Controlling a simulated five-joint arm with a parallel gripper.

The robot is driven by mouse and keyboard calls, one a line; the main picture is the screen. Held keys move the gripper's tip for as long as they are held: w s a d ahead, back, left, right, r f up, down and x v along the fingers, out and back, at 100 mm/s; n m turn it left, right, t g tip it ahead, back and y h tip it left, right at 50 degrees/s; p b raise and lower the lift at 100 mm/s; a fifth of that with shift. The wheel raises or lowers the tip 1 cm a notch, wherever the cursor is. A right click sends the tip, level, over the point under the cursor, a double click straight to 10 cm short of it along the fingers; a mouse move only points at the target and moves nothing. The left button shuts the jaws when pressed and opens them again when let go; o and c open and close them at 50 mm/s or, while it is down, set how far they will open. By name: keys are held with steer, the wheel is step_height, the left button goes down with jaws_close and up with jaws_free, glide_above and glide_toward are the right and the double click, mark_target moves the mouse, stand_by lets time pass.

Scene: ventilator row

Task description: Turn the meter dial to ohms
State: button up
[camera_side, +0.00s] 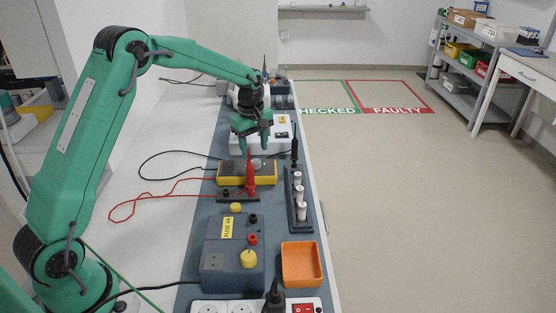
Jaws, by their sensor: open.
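The yellow meter (235,173) with a grey face lies on the blue-grey bench mat in the middle of the picture. A round grey dial (257,164) shows on its top; its pointer is too small to read. My gripper (254,145) hangs just above and behind the meter, fingers pointing down, open and empty. The fingertips look apart from the dial, though the depth is hard to tell. A red probe (250,172) stands upright in front of the meter and hides part of it.
A rack of white cylinders (300,202) and a black probe (294,150) stand to the right. A grey fuse box (222,262), an orange tray (301,263) and a power strip (237,307) are nearer. Red and black leads loop over the white table at left.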

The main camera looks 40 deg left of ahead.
mark_target(256, 161)
steer(key=shift+w+f, duration=0.1)
steer(key=shift+f, duration=2.15)
steer(key=c, duration=1)
